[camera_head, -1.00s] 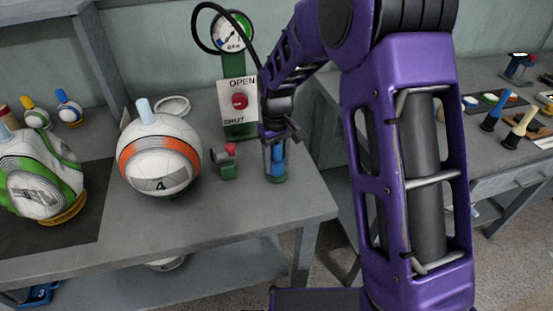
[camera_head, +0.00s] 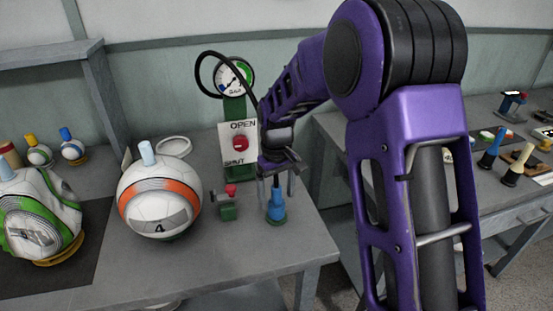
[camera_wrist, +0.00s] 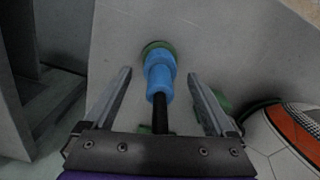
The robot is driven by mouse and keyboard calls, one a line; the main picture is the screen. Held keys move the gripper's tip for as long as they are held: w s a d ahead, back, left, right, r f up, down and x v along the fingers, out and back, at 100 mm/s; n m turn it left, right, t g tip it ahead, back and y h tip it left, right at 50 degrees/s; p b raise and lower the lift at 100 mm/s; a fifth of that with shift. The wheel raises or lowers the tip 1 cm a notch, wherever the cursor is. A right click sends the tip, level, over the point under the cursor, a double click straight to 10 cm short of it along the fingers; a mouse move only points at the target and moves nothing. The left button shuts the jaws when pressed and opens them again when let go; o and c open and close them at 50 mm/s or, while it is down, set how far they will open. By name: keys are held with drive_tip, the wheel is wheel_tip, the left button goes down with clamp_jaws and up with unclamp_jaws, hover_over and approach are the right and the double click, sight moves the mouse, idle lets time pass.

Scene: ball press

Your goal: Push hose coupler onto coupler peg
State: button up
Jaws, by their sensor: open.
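The blue hose coupler (camera_head: 276,202) stands upright on the green base (camera_head: 277,219) near the bench's right end. The peg itself is hidden inside or under it. In the wrist view the coupler (camera_wrist: 159,77) shows in front of its green base, with the black hose (camera_wrist: 160,116) running from it toward my wrist. My gripper (camera_head: 279,184) is open just above the coupler. In the wrist view its two fingers lie on either side of the coupler and hose, with a gap on both sides.
A green panel with a gauge (camera_head: 234,77), OPEN/SHUT label and red knob (camera_head: 240,143) stands behind. Left are a small red-and-green device (camera_head: 228,207), a ball with an orange band (camera_head: 160,199) and a green-white ball (camera_head: 40,215). The bench front is clear.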

wheel_tip(320, 180, up, 14)
drive_tip(key=p, duration=0.2)
drive_tip(key=shift+f, duration=0.1)
